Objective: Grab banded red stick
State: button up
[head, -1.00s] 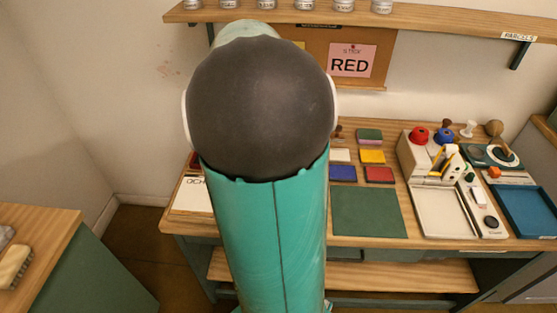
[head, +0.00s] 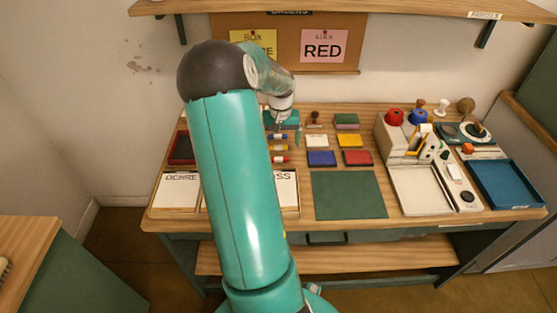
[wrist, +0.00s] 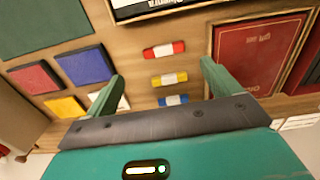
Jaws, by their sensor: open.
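The red stick (wrist: 164,50) with a white band lies on the table in the wrist view, ahead of and between my fingertips. In the head view it (head: 280,159) shows partly, just right of my arm. A yellow banded stick (wrist: 170,79) and a blue banded stick (wrist: 173,100) lie in line with it, nearer my palm in the wrist view. My gripper (wrist: 162,69) is open and empty, above the sticks. In the head view my gripper (head: 284,118) is small, over the back of the table.
Coloured pads, including a blue one (wrist: 85,64), lie left of the sticks in the wrist view. A red tray-like box (wrist: 258,58) lies right. A lettered card (wrist: 150,8) is ahead. A green mat (head: 348,194) and blue tray (head: 505,183) are on the table.

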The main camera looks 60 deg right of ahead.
aim_at(278, 158)
jog(key=f, duration=0.7)
jog(key=shift+w+a, duration=0.25)
jog(key=c, duration=1.1)
